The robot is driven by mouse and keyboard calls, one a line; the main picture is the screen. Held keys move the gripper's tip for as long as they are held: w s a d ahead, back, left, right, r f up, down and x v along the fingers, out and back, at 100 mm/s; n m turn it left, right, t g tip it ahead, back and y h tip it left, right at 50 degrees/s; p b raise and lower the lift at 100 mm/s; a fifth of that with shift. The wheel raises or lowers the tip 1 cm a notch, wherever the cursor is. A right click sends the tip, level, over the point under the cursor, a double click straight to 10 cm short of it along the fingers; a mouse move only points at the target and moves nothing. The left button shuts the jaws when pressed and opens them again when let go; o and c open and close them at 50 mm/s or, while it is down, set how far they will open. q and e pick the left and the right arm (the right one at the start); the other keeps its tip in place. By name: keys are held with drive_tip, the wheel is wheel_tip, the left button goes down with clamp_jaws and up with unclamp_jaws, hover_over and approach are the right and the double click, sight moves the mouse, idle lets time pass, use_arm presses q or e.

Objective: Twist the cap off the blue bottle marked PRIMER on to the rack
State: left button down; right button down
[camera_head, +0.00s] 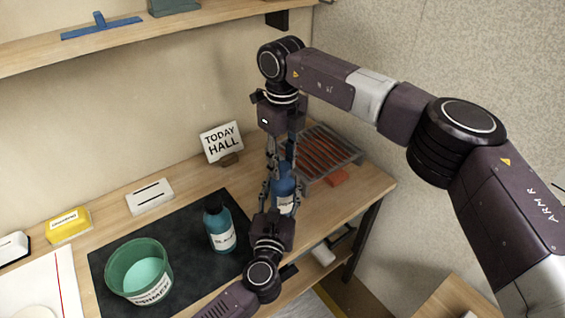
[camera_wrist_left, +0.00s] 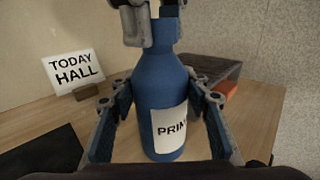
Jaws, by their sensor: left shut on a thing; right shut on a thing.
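The blue bottle (camera_head: 285,188) stands upright near the right end of the workbench. In the left wrist view the bottle (camera_wrist_left: 165,85) shows a white label reading "PRIM", cut off at its side. My left gripper (camera_head: 279,196) is shut on the bottle's body, one finger on each side. My right gripper (camera_head: 284,160) points down from above and is shut at the bottle's top; its fingers also show in the left wrist view (camera_wrist_left: 150,28). The rack (camera_head: 345,150), a grey slatted frame, lies just behind and right of the bottle.
A second blue bottle (camera_head: 220,228) and a green bucket (camera_head: 119,277) stand on the dark mat (camera_head: 188,222). A "TODAY HALL" sign (camera_head: 222,142) stands behind. The bench's right edge is close.

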sight(283, 165)
drive_tip(key=n, duration=0.3)
drive_tip(key=shift+w+n, duration=0.1)
drive_tip(key=shift+n, duration=0.3)
drive_tip(key=n, duration=1.2)
drive_tip(key=shift+r, duration=0.1)
drive_tip(key=shift+r, duration=0.2)
drive_tip(key=shift+r, duration=0.9)
drive_tip(key=shift+r, duration=2)
use_arm(q)
drive_tip(key=c, duration=1)
unclamp_jaws()
